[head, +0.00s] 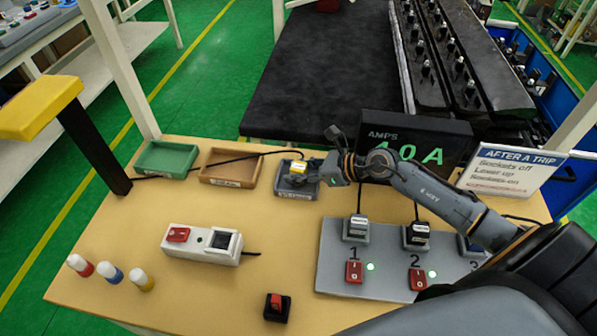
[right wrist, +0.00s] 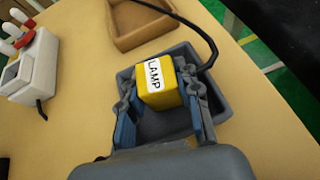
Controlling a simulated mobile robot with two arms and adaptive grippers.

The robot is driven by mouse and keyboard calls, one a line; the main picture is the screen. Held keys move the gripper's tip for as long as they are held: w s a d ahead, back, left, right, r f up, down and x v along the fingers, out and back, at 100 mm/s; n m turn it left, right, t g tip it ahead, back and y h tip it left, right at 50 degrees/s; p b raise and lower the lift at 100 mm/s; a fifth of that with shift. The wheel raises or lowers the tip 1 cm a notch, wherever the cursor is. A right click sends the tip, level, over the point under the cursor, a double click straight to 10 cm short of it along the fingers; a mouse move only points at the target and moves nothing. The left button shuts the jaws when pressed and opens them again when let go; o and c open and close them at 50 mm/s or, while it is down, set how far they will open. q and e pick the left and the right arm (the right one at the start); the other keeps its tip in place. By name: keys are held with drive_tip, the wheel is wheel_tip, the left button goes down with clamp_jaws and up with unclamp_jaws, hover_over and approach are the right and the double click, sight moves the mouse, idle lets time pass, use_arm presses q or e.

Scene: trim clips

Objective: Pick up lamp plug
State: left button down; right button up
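The lamp plug (right wrist: 160,84) is a yellow block with a white LAMP label in the right wrist view. My left gripper is not in view.
A brown tray (head: 231,182) and a green tray (head: 190,160) stand left of the grey one. A white switch box (head: 203,257) and a grey socket board (head: 335,273) are nearer. The AMPS display (head: 400,122) stands behind. The table's middle is clear.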

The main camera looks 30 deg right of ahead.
clamp_jaws()
drive_tip(key=shift+r, duration=0.15)
drive_tip(key=shift+r, duration=0.25)
wheel_tip(320, 180, up, 2)
drive_tip(key=shift+r+b, duration=0.1)
drive_tip(key=shift+b, duration=0.4)
drive_tip(key=s+r, duration=1)
drive_tip(key=s, duration=0.4)
drive_tip(key=shift+d+b, duration=0.15)
drive_tip(key=shift+b, duration=0.3)
